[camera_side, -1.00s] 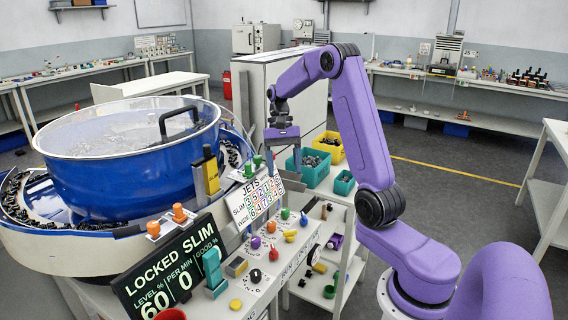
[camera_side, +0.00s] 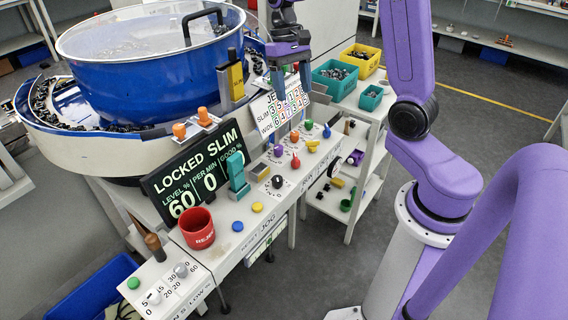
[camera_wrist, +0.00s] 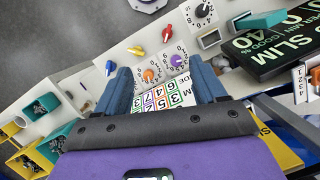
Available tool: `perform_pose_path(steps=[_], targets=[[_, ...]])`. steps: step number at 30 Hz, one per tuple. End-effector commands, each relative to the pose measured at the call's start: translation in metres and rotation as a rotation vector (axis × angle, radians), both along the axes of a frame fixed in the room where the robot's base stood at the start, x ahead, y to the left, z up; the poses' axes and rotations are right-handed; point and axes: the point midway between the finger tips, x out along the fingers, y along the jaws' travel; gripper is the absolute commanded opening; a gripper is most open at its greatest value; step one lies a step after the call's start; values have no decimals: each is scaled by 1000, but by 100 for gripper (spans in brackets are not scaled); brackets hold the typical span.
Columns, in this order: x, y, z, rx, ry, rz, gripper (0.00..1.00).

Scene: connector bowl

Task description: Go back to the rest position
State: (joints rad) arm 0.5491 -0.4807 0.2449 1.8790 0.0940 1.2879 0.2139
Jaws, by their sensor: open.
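My gripper (camera_side: 291,86) is open, with its two blue fingers pointing down above the card of jet numbers (camera_side: 284,106) on the machine's control panel. In the wrist view, the fingers (camera_wrist: 160,67) stand apart with nothing held between them. The number card (camera_wrist: 162,97) and an orange knob (camera_wrist: 152,74) show in and beyond the gap. I cannot tell the exact height of the fingertips over the panel.
The blue bowl (camera_side: 150,75) with a clear lid stands left of my gripper. A dark display (camera_side: 190,172) reads LOCKED SLIM. A red cup (camera_side: 197,229) stands in front. Teal (camera_side: 334,82) and yellow (camera_side: 360,62) bins sit on the right. Coloured knobs cover the panel.

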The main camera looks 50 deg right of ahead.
Motion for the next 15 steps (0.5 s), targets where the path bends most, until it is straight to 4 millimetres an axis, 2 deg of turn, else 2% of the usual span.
perform_pose_path(steps=[1, 6, 15], targets=[[-7, 13, 1, -3, -15, 65, 70], [-32, 50, 3, -5, -61, 268, 70], [-91, 98, 2, 6, -147, 631, 70]])
